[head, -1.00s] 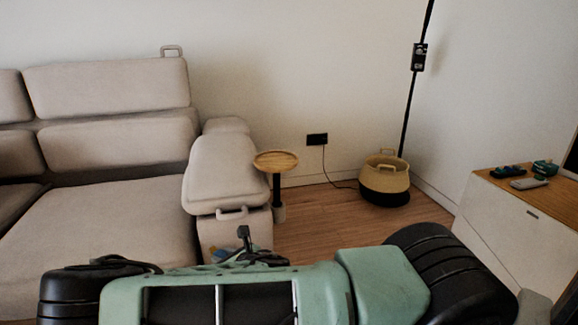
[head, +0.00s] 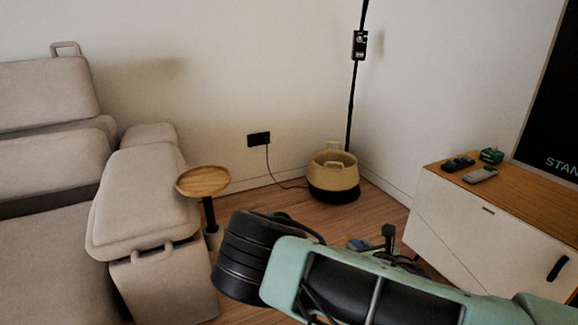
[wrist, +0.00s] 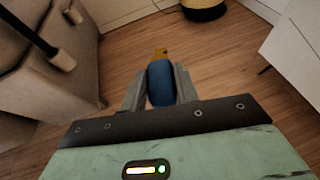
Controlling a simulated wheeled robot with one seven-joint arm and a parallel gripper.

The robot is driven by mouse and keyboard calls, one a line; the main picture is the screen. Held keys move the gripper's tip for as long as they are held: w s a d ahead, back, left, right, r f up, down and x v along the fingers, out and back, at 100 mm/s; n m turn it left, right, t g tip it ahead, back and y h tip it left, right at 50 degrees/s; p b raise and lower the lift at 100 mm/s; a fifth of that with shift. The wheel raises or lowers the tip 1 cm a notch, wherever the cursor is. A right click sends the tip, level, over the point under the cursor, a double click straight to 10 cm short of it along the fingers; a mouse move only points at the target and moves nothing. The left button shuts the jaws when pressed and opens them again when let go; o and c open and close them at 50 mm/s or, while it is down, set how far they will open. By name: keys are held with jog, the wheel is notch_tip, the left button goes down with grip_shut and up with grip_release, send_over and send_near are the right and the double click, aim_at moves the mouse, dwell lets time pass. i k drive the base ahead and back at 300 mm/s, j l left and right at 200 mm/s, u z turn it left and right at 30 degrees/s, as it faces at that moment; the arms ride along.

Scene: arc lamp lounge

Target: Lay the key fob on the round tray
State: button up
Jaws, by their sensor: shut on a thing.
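My gripper (wrist: 159,84) is shut on a blue object with a yellow end, which I take to be the key fob (wrist: 160,82). In the head view only small bits of blue and yellow show by the gripper (head: 362,244), behind my arm. The round wooden tray (head: 203,181) is empty and stands on a dark post beside the sofa arm.
A beige sofa (head: 145,205) fills the left. A two-tone basket (head: 333,175) and a dark lamp pole (head: 354,100) stand in the back corner. A white cabinet (head: 470,225) with several small items on top is at the right. Wooden floor lies open between.

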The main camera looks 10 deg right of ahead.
aim_at(204, 179)
jog(key=i+j+z, duration=0.15)
jog(key=j+z, duration=0.25)
jog(key=i+j+z, duration=0.15)
jog(key=j+z, duration=0.15)
jog(key=z, duration=0.15)
jog(key=j+z, duration=0.4)
